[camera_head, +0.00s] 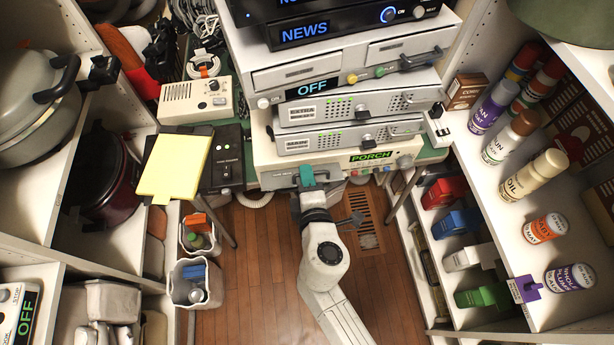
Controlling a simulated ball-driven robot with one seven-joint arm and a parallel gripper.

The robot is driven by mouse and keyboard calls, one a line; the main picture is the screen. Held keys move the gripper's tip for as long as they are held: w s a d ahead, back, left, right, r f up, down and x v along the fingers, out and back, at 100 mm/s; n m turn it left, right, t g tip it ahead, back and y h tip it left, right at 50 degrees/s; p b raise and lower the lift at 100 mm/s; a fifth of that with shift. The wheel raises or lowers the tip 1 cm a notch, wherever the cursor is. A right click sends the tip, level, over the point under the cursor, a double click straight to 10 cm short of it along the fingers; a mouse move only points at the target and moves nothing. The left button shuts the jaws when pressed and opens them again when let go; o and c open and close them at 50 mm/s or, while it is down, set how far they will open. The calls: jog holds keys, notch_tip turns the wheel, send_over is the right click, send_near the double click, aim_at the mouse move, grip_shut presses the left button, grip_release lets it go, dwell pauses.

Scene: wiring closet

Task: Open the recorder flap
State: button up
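The recorder is not labelled as such. A beige unit (330,158) at the bottom of the stack has a green PORCH display (371,156) and a row of coloured buttons. A grey flap-like panel (278,180) is at the left of its front and looks closed. My gripper (307,176), with teal fingertips, is right in front of this panel's right end. I cannot tell whether it touches the panel or whether its fingers are apart. My wrist and arm hide part of the front below it. A higher unit with an OFF display (313,88) has two closed drawer-like panels (298,74).
Two grey boxes labelled EXTRA (302,112) and MAIN (298,143) sit between these units. Black NEWS units (305,32) are on top. A yellow pad (174,167) lies to the left. Shelves with cans (494,106) and pots (108,183) flank the wooden floor (265,265).

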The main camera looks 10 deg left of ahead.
grip_shut()
jog(key=shift+w+a+r, duration=0.2)
jog(key=shift+w+r, duration=0.5)
jog(key=shift+r, duration=0.05)
jog(key=shift+c, duration=0.2)
grip_release()
jog(key=shift+s, duration=0.1)
jog(key=v, duration=1)
jog(key=shift+s, duration=0.35)
jog(key=shift+d+r, duration=0.1)
jog(key=shift+d, duration=0.05)
